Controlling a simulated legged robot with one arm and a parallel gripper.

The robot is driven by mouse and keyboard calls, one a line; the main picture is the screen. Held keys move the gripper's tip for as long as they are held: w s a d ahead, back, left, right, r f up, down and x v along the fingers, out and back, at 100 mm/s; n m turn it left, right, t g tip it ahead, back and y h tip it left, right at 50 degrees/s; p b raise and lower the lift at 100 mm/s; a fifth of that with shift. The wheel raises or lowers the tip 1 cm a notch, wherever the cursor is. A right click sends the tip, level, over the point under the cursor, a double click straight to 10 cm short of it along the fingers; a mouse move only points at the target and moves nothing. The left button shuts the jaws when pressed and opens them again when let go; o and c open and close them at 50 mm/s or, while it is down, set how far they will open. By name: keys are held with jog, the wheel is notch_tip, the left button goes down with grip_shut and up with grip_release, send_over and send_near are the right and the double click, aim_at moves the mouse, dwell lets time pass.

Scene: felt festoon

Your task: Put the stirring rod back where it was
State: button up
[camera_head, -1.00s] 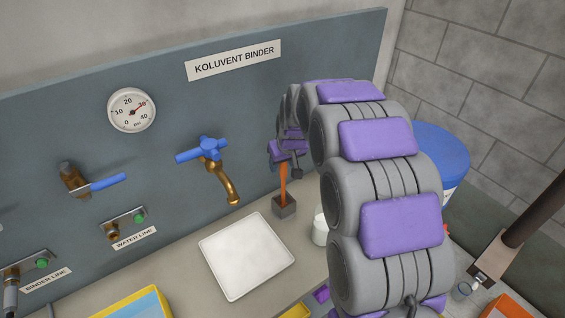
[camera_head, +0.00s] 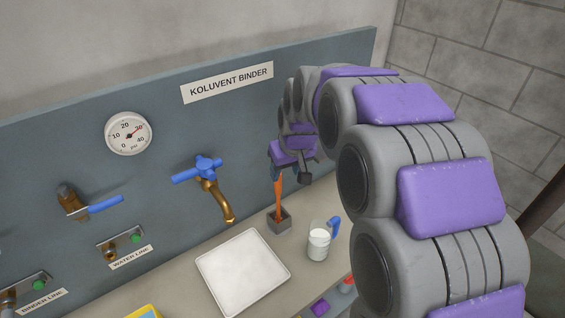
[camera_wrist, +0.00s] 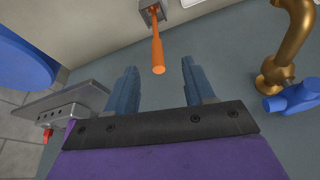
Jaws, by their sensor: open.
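The stirring rod, an orange stick (camera_head: 278,193), stands upright in a small grey block holder (camera_head: 279,222) on the counter. In the wrist view the rod (camera_wrist: 157,45) rises from the holder (camera_wrist: 151,12), its end showing at the gap between the fingertips. My gripper (camera_head: 290,176) is open at the rod's upper part; the wrist view shows the blue fingers (camera_wrist: 158,67) apart on either side with nothing clamped. The rod's upper end is partly hidden in the head view.
A white tray (camera_head: 243,272) lies left of the holder. A glass mug (camera_head: 318,243) with white content stands to the right. A brass tap (camera_head: 215,195) with a blue handle is on the panel (camera_head: 150,185). A blue-lidded bucket (camera_wrist: 22,65) shows in the wrist view.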

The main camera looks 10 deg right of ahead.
jog(key=s+f+m+g, duration=0.1)
jog(key=s+f+g, duration=0.1)
jog(key=s, duration=1.6)
jog(key=s+f+m+g, duration=0.1)
jog(key=s+f+g, duration=0.1)
jog(key=s, duration=1.6)
jog(key=shift+a+g+h, duration=0.2)
jog(key=shift+g+h, duration=0.2)
jog(key=shift+g, duration=0.4)
jog(key=shift+f, duration=0.1)
